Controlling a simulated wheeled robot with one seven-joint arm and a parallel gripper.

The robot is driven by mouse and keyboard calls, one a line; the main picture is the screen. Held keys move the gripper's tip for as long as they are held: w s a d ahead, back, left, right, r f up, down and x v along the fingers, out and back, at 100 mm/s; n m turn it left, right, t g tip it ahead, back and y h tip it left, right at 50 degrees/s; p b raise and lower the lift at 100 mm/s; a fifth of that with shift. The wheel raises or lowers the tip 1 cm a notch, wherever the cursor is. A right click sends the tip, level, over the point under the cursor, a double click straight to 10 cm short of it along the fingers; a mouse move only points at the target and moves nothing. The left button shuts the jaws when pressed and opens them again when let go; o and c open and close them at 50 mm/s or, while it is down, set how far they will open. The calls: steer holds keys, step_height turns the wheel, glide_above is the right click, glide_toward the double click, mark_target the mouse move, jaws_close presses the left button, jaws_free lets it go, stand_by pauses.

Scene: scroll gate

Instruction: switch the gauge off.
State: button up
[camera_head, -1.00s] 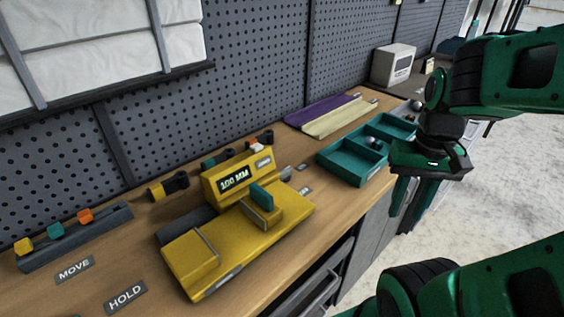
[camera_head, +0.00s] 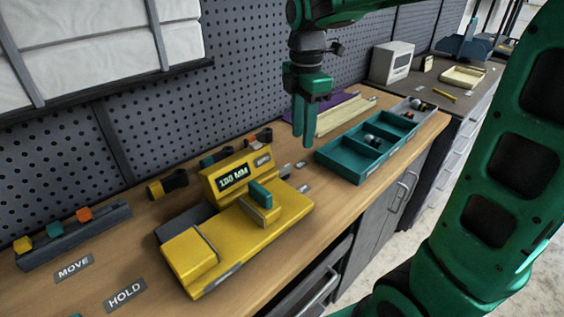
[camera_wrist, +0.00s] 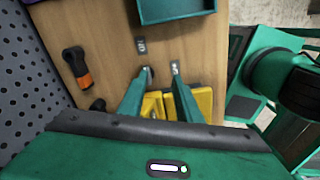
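The yellow gauge (camera_head: 245,230) sits on the wooden bench, with a lit "MM" display (camera_head: 233,177) on its raised back and a teal block (camera_head: 261,193) on its top. In the wrist view, parts of the gauge (camera_wrist: 203,100) show beyond and between my fingers, the rest hidden by my gripper. My gripper (camera_head: 304,143) hangs fingers down above the bench, up and to the right of the gauge, not touching it. In the wrist view my gripper (camera_wrist: 159,92) has its fingers apart with nothing held. I cannot make out which part of the gauge is its switch.
A teal divided tray (camera_head: 345,167) stands right of the gauge. Small labels (camera_head: 304,188) lie between them. A block rack (camera_head: 75,236) and "MOVE" and "HOLD" labels are at left.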

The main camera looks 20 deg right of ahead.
mark_target(283, 167)
steer(key=w+a+n, duration=0.3)
steer(key=a+n, duration=0.1)
steer(key=f, duration=1)
steer(key=shift+s+d+f, duration=0.1)
steer(key=shift+s+f, duration=0.1)
jaws_close()
